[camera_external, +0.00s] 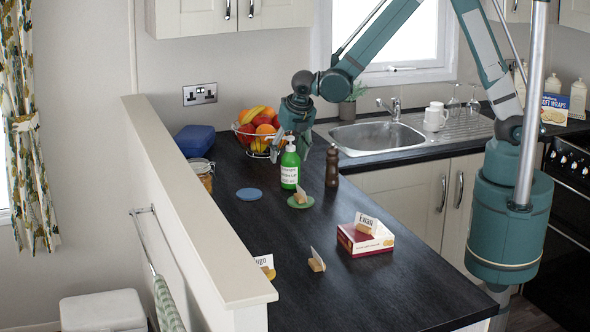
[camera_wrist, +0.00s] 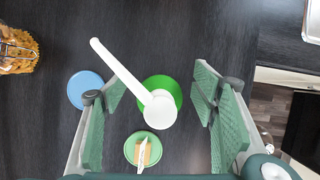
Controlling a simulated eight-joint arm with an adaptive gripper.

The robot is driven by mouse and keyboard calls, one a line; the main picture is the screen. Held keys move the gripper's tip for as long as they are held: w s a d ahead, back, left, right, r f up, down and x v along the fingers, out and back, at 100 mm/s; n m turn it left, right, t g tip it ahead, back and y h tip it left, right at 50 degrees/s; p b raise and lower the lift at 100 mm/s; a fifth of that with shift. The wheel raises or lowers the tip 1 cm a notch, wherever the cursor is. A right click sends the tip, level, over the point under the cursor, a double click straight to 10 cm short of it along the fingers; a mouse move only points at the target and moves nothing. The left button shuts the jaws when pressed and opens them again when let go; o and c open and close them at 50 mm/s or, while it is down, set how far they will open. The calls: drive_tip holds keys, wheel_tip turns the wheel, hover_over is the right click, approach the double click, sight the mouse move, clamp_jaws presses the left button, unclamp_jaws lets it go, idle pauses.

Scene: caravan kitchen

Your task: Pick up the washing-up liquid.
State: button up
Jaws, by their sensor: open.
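The washing-up liquid (camera_external: 290,168) is a green bottle with a white label and white pump top, upright on the dark worktop. In the wrist view I look down on its white pump head (camera_wrist: 158,109) and long spout, with the green body beneath. My gripper (camera_external: 290,143) is above the bottle in the external view, pointing down. In the wrist view my gripper (camera_wrist: 160,95) is open, with the pump between its two green-padded fingers and clear space to the right finger. The left finger lies close to the spout; I cannot tell if they touch.
A green coaster (camera_external: 301,202) holding a cork card holder is in front of the bottle. A pepper mill (camera_external: 332,166) stands to the right, a fruit bowl (camera_external: 246,140) behind. A blue coaster (camera_external: 249,194) and amber jar (camera_external: 201,174) are left. A red box (camera_external: 365,240) lies nearer the front.

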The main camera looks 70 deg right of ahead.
drive_tip(key=shift+w+d+f, duration=0.1)
drive_tip(key=shift+w+f, duration=0.05)
drive_tip(key=shift+f, duration=0.35)
drive_tip(key=c, duration=1.2)
